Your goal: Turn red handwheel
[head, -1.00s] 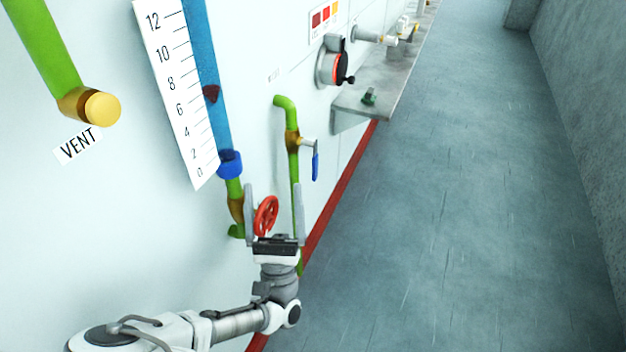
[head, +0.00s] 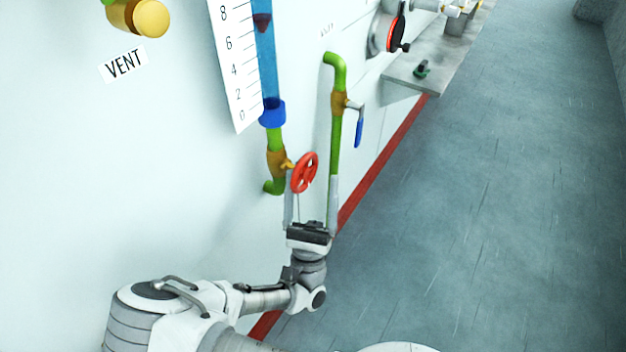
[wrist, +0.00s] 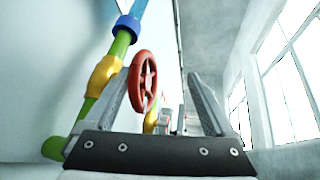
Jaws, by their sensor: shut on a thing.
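The red handwheel (head: 304,172) is on a yellow-brown valve (head: 277,162) in the green pipe below the blue tube. It also shows in the wrist view (wrist: 144,81), upright and seen at a slant. My gripper (head: 312,190) is just below the handwheel in the head view, its two fingers far apart and pointing up toward it. In the wrist view the wheel overlaps the left finger of my gripper (wrist: 165,88) near its tip. The gripper is shut on the handwheel at this wide spread; contact at the right finger is not clear.
A second green pipe (head: 335,130) with a blue lever (head: 359,133) runs close behind the right finger. A white scale (head: 238,75) stands beside the blue tube (head: 266,70). A grey shelf (head: 405,85) juts from the wall further along. The floor at right is clear.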

